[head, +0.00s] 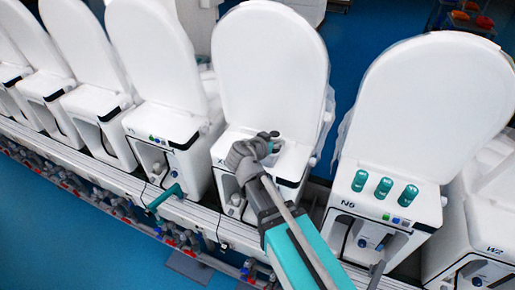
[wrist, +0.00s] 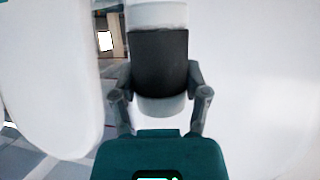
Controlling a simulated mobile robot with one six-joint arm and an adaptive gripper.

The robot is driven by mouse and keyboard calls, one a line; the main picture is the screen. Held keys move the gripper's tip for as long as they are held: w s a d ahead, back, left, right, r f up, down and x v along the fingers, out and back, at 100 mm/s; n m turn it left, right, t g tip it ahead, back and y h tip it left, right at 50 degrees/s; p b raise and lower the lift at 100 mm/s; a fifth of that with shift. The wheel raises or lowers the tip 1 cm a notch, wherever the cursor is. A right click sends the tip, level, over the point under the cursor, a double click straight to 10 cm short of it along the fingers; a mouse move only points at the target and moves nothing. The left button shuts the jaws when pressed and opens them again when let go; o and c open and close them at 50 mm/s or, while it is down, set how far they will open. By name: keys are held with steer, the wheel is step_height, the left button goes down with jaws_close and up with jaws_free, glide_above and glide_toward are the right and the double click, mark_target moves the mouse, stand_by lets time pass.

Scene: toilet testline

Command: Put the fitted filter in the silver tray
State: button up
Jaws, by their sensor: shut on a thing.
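My gripper (head: 270,143) is at the top front of the white toilet unit (head: 262,62) in the middle of the head view. In the wrist view my gripper (wrist: 160,92) has its two fingers on both sides of a cylindrical part, the filter (wrist: 160,62), with a dark band and a pale grey lower end. Its upper end is white. I cannot tell whether the filter is still seated in the unit. A small teal patch shows by the fingers in the head view. I do not see a silver tray.
More white units stand in a row on both sides. The unit marked N5 (head: 345,204) at the right carries three teal cylinders (head: 384,187) on its top. A teal handle-like part (head: 165,196) sticks out at the left. A rail with cables runs along the front; blue floor lies beyond.

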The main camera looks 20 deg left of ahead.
steer(key=shift+w+a+f+b, duration=3.95)
steer(key=shift+w+a+f, duration=0.15)
steer(key=shift+a+f, duration=0.15)
steer(key=shift+w+a+f+b, duration=0.2)
steer(key=shift+w+f+b, duration=0.1)
steer(key=shift+f+b, duration=1.7)
steer(key=shift+f, duration=0.1)
steer(key=o, duration=1.2)
